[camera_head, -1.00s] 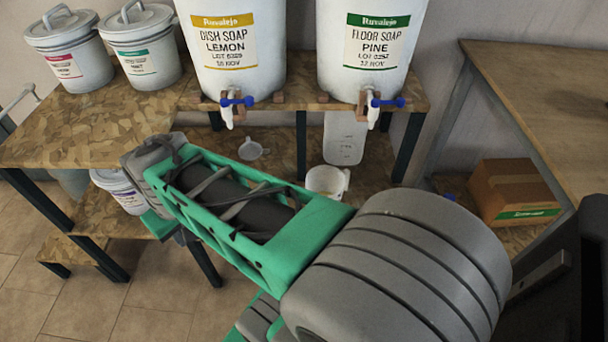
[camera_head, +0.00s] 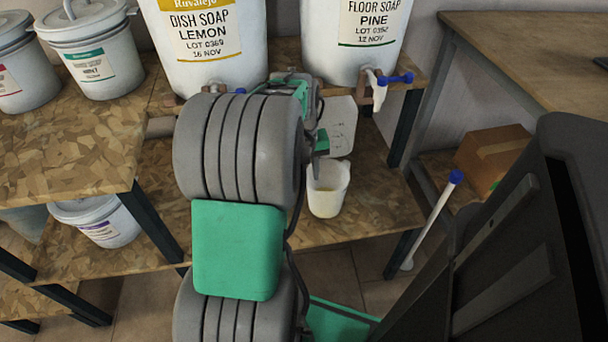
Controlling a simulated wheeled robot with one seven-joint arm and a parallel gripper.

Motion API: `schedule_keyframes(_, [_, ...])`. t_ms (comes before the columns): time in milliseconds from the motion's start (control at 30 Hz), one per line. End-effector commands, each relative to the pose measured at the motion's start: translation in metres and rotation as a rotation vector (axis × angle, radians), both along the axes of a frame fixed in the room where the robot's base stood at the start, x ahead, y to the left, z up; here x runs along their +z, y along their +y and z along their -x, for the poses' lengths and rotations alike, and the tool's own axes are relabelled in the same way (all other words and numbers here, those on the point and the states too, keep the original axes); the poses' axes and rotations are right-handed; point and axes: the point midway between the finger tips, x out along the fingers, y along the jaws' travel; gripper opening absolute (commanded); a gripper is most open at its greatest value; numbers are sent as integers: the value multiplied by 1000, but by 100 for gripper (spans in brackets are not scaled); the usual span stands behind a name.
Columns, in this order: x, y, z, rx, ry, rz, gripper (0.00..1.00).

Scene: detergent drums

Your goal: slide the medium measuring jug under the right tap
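A white jug (camera_head: 328,198) with a little yellowish liquid in it stands upright on the lower shelf, near its front edge; it looks like the medium one. A larger translucent jug (camera_head: 341,128) with scale marks is behind it, partly covered by my arm. The right tap (camera_head: 377,92), white with a blue lever, is on the floor soap drum (camera_head: 355,42), above and to the right of both jugs. My gripper (camera_head: 319,152) is just above and left of the white jug, mostly hidden by my arm. I cannot tell if it touches the jug or how its fingers stand.
The dish soap drum (camera_head: 208,45) stands at left, its tap mostly behind my arm. Lidded buckets (camera_head: 93,55) stand on the left bench. A cardboard box (camera_head: 493,155) and a white rod with a blue tip (camera_head: 434,220) are at right. Shelf right of the jug is clear.

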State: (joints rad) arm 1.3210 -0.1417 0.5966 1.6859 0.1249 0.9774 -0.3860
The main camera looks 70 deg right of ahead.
Motion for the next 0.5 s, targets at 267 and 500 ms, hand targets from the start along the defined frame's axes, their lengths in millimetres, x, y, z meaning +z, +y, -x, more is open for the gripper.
schedule_keyframes(267, [-18, 1, 0, 1, 0, -2, 28])
schedule_keyframes(500, [-60, 0, 2, 2, 1, -2, 28])
